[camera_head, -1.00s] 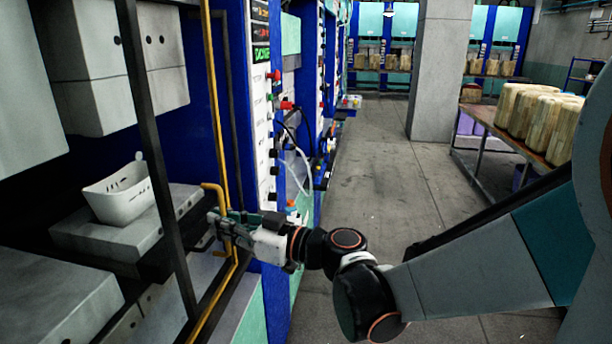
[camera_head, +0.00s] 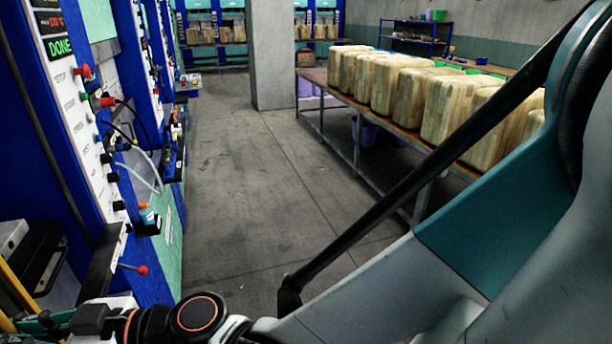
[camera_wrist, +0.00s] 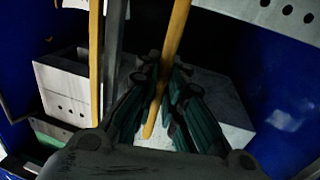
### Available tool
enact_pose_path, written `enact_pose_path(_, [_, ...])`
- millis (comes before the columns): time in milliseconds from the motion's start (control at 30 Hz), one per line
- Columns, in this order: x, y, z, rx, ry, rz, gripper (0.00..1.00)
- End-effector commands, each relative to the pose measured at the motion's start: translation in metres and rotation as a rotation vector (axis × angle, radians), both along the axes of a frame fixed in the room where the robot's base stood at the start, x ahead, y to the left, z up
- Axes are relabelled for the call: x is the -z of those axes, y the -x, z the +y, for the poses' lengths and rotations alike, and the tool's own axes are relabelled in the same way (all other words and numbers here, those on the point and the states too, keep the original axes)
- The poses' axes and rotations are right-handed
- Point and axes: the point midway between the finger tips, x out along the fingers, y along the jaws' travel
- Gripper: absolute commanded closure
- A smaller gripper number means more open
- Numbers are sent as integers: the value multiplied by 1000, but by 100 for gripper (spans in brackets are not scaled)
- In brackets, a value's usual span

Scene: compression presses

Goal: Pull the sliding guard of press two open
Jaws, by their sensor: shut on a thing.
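The sliding guard's yellow handle bar (camera_wrist: 178,28) passes between the fingers of my gripper (camera_wrist: 165,72) in the wrist view. The dark green fingers are shut on this bar. A second yellow bar (camera_wrist: 95,60) and a grey upright (camera_wrist: 113,45) stand to its left. In the head view only a short length of yellow bar (camera_head: 16,286) shows at the lower left edge. My gripper (camera_head: 45,322) is beside it there, partly cut off by the frame. Most of the guard is out of the head view, so how far it stands open cannot be told.
The press's control panel (camera_head: 92,140), with a green DONE display and projecting red knobs, stands just beyond my gripper. A red-tipped lever (camera_head: 142,270) sticks out into the aisle. The grey aisle floor (camera_head: 240,180) is clear. A table (camera_head: 310,110) with several wooden-looking blocks runs along the right.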

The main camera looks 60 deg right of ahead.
Motion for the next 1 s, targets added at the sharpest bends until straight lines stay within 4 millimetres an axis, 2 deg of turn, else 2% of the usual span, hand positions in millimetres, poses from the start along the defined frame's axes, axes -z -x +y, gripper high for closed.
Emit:
enact_pose_path(167, [1,2,-1,2,1,0,100])
enact_pose_path(200, [1,2,-1,2,1,0,88])
enact_pose_path(233, [1,2,-1,2,1,0,83])
enact_pose_path(667, [0,3,-5,5,0,0,83])
enact_pose_path(1000, [1,33,-32,6,1,1,83])
